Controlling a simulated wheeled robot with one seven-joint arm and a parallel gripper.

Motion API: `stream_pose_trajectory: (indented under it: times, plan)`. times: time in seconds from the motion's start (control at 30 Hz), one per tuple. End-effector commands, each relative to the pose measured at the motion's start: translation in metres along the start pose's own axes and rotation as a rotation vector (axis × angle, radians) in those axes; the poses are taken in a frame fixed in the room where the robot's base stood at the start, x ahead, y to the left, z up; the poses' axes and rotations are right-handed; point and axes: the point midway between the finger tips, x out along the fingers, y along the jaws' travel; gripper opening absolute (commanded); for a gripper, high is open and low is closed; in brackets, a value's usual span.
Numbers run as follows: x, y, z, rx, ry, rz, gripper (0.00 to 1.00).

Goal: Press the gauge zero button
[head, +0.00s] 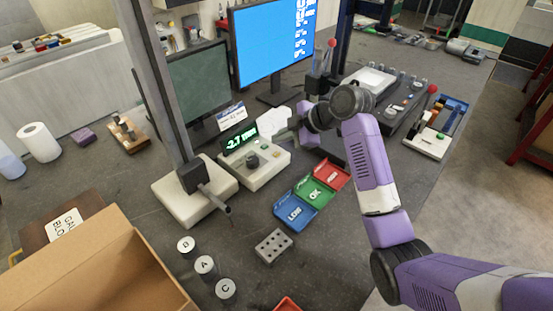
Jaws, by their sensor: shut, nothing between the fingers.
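The gauge readout box (262,177) is a cream unit standing on the bench left of centre. Its green display (240,138) reads about -2.7 mm. A dark round knob (253,162) and a small yellowish button (277,153) sit on its top; I cannot read which is marked zero. My gripper (268,136) is shut and empty, over the back right part of the box, beside the display. Its fingertips are small in this view, and I cannot tell whether they touch the box.
A gauge stand (190,205) with a tall column and side handle stands close left of the box. Blue, green and red trays (315,193) lie in front right. Cylinders A, B and C (204,264), a grey holed block (273,246) and an open carton (100,255) are nearer. A monitor (270,40) stands behind.

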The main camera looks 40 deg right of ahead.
Motion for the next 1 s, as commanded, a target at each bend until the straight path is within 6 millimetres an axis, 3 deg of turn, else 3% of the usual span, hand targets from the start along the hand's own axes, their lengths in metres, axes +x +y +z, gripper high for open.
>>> stream_pose_trajectory:
  times: [0.2,1.0]
  plan:
    - [0.0161,-0.0112,0.0111,0.001,0.001,0.000,0.00]
    - [0.0161,-0.0112,0.0114,0.000,0.001,0.000,0.00]
